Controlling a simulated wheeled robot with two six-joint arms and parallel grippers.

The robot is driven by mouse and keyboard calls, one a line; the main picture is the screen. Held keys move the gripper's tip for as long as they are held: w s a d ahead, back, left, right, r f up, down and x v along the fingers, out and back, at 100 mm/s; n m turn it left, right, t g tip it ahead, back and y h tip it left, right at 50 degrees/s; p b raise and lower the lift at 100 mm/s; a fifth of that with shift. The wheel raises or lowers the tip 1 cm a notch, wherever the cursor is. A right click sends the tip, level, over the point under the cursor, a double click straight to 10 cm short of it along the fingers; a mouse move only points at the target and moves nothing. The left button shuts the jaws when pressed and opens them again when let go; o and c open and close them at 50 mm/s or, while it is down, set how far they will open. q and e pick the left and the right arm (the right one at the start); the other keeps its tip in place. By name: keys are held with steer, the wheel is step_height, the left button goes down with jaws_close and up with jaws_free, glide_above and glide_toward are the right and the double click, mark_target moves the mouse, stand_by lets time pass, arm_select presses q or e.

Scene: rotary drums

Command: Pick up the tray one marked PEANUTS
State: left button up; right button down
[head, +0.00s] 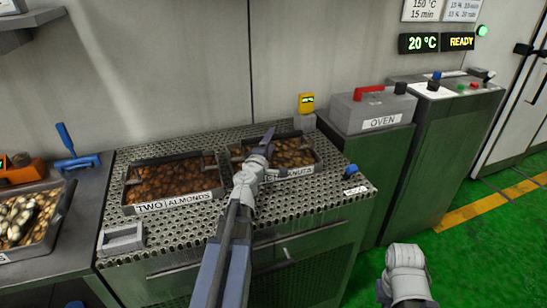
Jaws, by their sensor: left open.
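The tray marked PEANUTS (317,155) sits on the perforated metal worktop, at its back right. It is a dark tray filled with brown nuts. Its front label (298,172) is partly hidden by my left arm, and only its last letters show. My left gripper (268,138) is over the left part of this tray, open, with the nuts behind it. I cannot tell whether it touches the tray. Part of my right arm shows at the lower right, but its gripper does not show.
A second tray, marked TWO ALMONDS (180,204), stands to the left. A small empty metal holder (122,239) is at the worktop's front left. A yellow device (306,103) stands behind the peanuts. The oven (372,110) is to the right. Green floor lies beyond.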

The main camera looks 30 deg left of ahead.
arm_select(q)
steer(key=shift+r+x, duration=0.1)
steer(key=shift+x, duration=1.25)
steer(key=shift+r+x, duration=0.15)
steer(key=shift+x, duration=1.2)
steer(key=shift+s, duration=0.15)
jaws_close()
